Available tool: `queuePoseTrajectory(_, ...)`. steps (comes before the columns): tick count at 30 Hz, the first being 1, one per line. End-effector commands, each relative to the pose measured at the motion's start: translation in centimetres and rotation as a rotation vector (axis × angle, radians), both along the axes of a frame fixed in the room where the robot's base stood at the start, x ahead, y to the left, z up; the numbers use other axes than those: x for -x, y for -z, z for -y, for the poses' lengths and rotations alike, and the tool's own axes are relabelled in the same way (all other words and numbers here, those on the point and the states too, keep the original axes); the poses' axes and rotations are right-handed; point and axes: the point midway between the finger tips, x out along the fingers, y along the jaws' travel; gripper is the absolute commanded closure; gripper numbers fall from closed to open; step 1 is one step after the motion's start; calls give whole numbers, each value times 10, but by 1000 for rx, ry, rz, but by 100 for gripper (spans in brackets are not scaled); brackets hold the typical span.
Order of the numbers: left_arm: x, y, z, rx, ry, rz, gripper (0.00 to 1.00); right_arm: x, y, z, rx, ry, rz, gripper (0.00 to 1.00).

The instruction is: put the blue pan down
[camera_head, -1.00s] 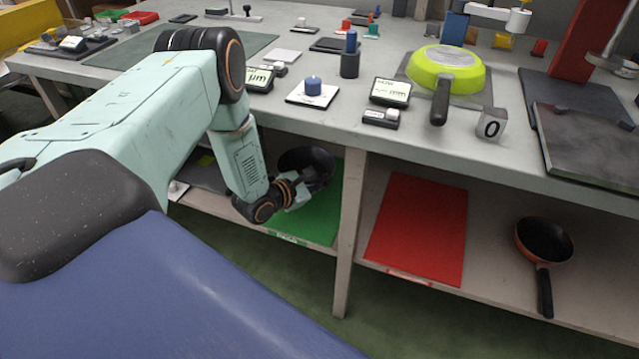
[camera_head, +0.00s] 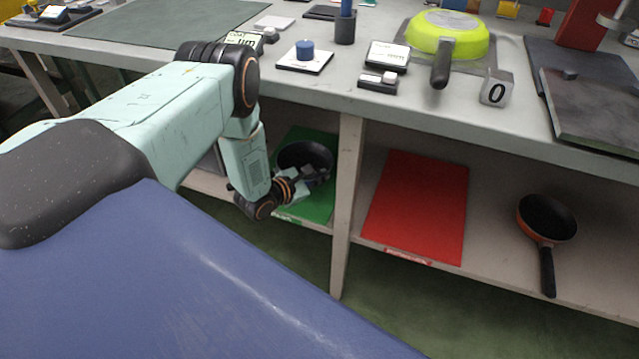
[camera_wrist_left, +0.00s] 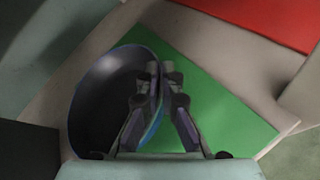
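The blue pan (camera_head: 300,153), dark inside, is at the green mat (camera_head: 318,205) on the lower shelf, under the tabletop. In the left wrist view the pan (camera_wrist_left: 95,105) shows a thin blue edge and overlaps the left part of the green mat (camera_wrist_left: 215,115). My left gripper (camera_head: 316,174) is at the pan's near right side. In the left wrist view its fingertips (camera_wrist_left: 163,75) are close together, one on each side of the pan's rim. Whether the pan's base fully touches the mat I cannot tell. The pan's handle is not visible. My right gripper is out of view.
A shelf post (camera_head: 346,185) stands right of the green mat. Beyond it lie a bare red mat (camera_head: 418,205) and an orange pan (camera_head: 546,218).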

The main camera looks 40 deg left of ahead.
Motion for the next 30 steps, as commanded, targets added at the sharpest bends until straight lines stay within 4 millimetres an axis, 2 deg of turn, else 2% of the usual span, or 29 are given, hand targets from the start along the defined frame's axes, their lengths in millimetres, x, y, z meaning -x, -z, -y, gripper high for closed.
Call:
queuePoseTrajectory(1, -1, 11, 0, -1, 2, 2, 100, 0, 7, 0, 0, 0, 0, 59)
queuePoseTrajectory(3, -1, 18, 0, -1, 1, 2, 100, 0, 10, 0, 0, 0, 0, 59)
queuePoseTrajectory(15, -3, 20, 0, -1, 0, 3, 100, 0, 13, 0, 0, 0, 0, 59)
queuePoseTrajectory(24, -2, 21, 0, 1, -1, -1, 73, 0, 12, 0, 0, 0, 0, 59)
queuePoseTrajectory(30, -2, 20, 0, 1, -1, -1, 72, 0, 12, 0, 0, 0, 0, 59)
